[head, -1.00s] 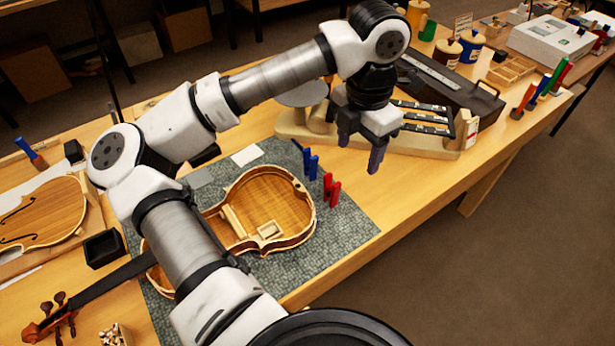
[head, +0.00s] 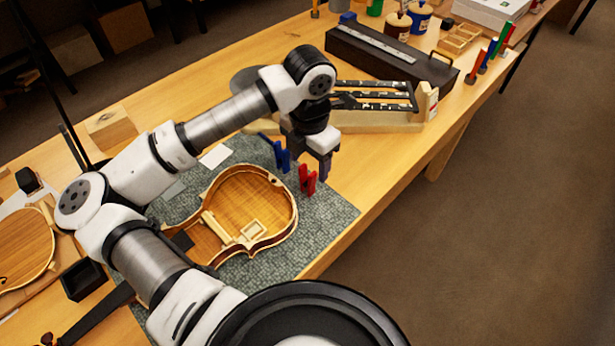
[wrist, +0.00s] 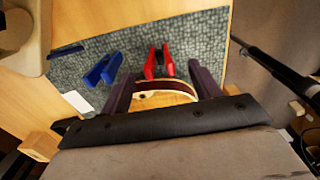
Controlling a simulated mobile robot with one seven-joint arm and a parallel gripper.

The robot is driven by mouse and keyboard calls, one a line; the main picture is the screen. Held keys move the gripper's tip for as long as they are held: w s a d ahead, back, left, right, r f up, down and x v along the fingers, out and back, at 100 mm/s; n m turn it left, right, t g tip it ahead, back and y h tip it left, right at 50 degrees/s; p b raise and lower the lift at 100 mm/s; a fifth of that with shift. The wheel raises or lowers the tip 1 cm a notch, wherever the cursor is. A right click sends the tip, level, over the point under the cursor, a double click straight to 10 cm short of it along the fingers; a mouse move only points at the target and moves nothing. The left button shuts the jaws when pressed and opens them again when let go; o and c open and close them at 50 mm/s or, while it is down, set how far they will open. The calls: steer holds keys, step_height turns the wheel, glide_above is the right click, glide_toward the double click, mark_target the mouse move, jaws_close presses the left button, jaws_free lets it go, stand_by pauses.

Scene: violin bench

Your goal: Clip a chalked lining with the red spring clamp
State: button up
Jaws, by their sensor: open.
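The red spring clamp (head: 307,180) stands on the grey-green mat (head: 325,215), just off the upper right end of the open violin body (head: 240,190). It also shows in the wrist view (wrist: 158,63), between and beyond my fingertips, untouched as far as I can see. My gripper (head: 318,168) is open and empty, above and behind the red clamp. The blue spring clamp (head: 281,154) stands beside it, to the left in the wrist view (wrist: 103,69). The violin's pale rim shows between my fingers (wrist: 162,80). Chalk marks on the lining are too small to tell.
A long dark toolbox (head: 385,52) and a wooden fixture with black bars (head: 375,118) stand behind my gripper. A small black box (head: 82,281) sits left of the violin. Bare bench lies right of the mat, up to the front edge.

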mark_target(307, 182)
steer(key=shift+a+f+p, duration=0.1)
steer(key=shift+f+p, duration=0.95)
steer(key=shift+f, duration=1.55)
steer(key=c, duration=1.1)
steer(key=shift+r, duration=0.1)
step_height(307, 182, up, 20)
steer(key=b, duration=0.3)
steer(key=shift+b, duration=0.4)
